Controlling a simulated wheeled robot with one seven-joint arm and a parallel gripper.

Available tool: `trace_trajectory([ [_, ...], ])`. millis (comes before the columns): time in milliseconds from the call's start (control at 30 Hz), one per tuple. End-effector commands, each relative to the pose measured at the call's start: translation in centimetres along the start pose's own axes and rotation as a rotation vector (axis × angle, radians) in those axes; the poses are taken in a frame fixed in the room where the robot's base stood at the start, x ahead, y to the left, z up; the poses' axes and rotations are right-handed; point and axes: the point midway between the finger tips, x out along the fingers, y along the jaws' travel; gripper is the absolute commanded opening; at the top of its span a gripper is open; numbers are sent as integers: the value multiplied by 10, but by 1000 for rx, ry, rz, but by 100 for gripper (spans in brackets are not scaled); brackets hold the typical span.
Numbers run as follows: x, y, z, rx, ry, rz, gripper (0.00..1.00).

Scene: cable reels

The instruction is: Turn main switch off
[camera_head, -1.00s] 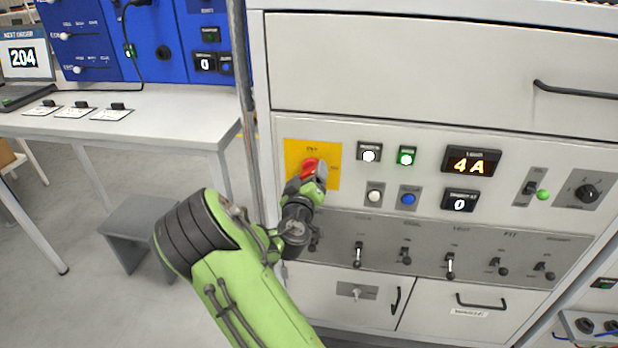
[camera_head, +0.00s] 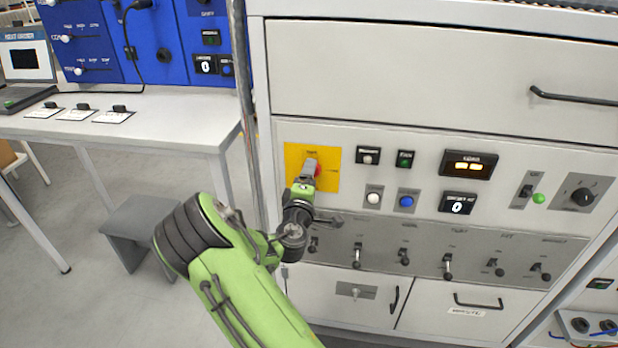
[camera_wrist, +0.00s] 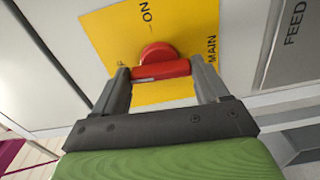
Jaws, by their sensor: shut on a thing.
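The main switch is a red rotary knob (camera_head: 318,170) on a yellow plate (camera_head: 292,158) at the left of the white control panel. My gripper (camera_head: 309,172) is at the knob and covers part of it. In the wrist view the fingers are closed on the two ends of the red handle (camera_wrist: 165,69), with the round red knob base behind it. The yellow plate (camera_wrist: 180,25) there reads "ON" and "MAIN". The handle lies across the direction of the "ON" mark. The other position label is not readable.
The panel's lamps (camera_head: 368,156) are dark and the amber display (camera_head: 468,165) shows dashes. A row of toggle levers (camera_head: 404,256) sits below right of my gripper. A vertical metal post (camera_head: 243,90) stands at the left. A bench (camera_head: 150,132) with a laptop (camera_head: 27,62) is farther left.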

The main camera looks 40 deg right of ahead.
Motion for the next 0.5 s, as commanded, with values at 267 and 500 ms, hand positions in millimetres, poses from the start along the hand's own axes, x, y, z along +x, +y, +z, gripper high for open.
trace_trajectory([
  [267,0,0,-1,-70,3,-2,44],
  [500,0,-1,-1,-82,3,-2,44],
])
